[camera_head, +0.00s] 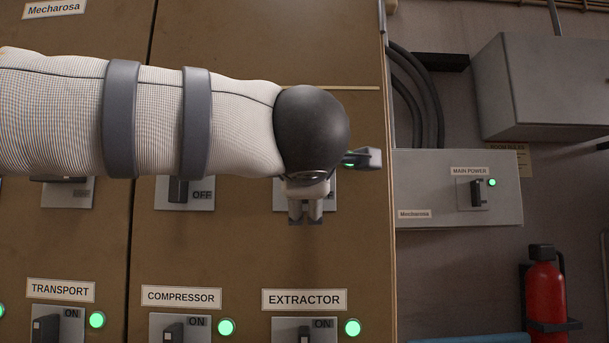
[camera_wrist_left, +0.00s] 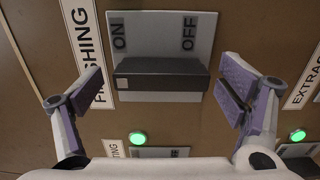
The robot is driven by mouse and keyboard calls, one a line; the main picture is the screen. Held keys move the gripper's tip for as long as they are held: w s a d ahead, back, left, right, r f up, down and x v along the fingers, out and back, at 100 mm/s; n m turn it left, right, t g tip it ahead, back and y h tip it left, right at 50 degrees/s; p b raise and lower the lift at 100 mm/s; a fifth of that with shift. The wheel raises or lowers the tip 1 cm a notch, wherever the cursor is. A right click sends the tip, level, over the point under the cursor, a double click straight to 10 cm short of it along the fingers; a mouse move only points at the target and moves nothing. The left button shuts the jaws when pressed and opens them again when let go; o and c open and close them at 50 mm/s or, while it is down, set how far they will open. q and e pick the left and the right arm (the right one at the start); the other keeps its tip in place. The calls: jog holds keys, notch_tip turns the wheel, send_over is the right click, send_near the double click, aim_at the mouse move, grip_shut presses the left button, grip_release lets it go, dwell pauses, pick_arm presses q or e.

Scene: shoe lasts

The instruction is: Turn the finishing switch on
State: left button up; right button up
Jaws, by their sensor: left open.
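The finishing switch shows in the left wrist view as a black lever (camera_wrist_left: 160,74) on a grey plate (camera_wrist_left: 165,30) marked ON and OFF, beside a partly cut-off FINISHING label (camera_wrist_left: 84,40). In the head view, part of its plate (camera_head: 279,202) shows above the EXTRACTOR label; my left arm hides the rest. My left gripper (camera_head: 305,219) points at this plate. In the left wrist view the gripper (camera_wrist_left: 160,92) is open, one finger on either side of the lever, apart from it and empty. I cannot tell which way the lever is set. My right gripper is out of view.
Below are the transport (camera_head: 47,328), compressor (camera_head: 175,332) and extractor (camera_head: 305,333) switches, with green lights lit. A main power box (camera_head: 440,205) with a lit green light and a red fire extinguisher (camera_head: 545,290) are at the right.

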pick_arm(q)
jog(key=s, duration=0.7)
jog(key=shift+s, duration=0.25)
